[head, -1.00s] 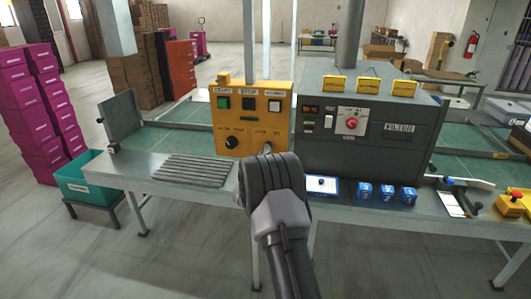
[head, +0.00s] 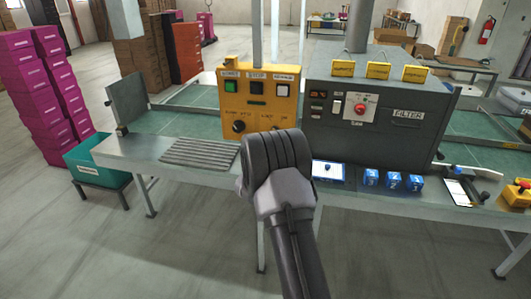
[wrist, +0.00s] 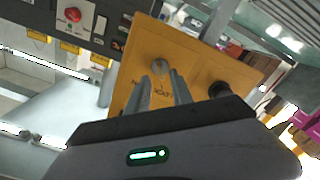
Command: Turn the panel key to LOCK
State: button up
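The yellow control panel (head: 259,107) stands on the metal bench, with green, black and white buttons on top and a black knob (head: 238,126) at lower left. My arm covers its lower right corner in the head view. In the wrist view the panel (wrist: 195,60) is tilted, and a round silver key switch (wrist: 158,68) shows on its face, with the black knob (wrist: 219,90) to its right. My gripper (wrist: 162,82) is open, its two grey fingers pointing at the key, one on either side in the picture. Contact cannot be told, nor can the key's position; its label is partly hidden.
A grey filter machine (head: 380,120) with a red button stands right of the panel. Blue blocks (head: 393,180) and a small white-blue tray (head: 329,171) lie on the bench before it. A ribbed grey mat (head: 198,152) lies to the left, and a teal bin (head: 92,165) stands beyond.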

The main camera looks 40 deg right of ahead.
jog(key=p+v, duration=0.1)
jog(key=v, duration=1.2)
jog(key=shift+s+a, duration=0.2)
jog(key=shift+a, duration=0.15)
jog(key=shift+r, duration=0.15)
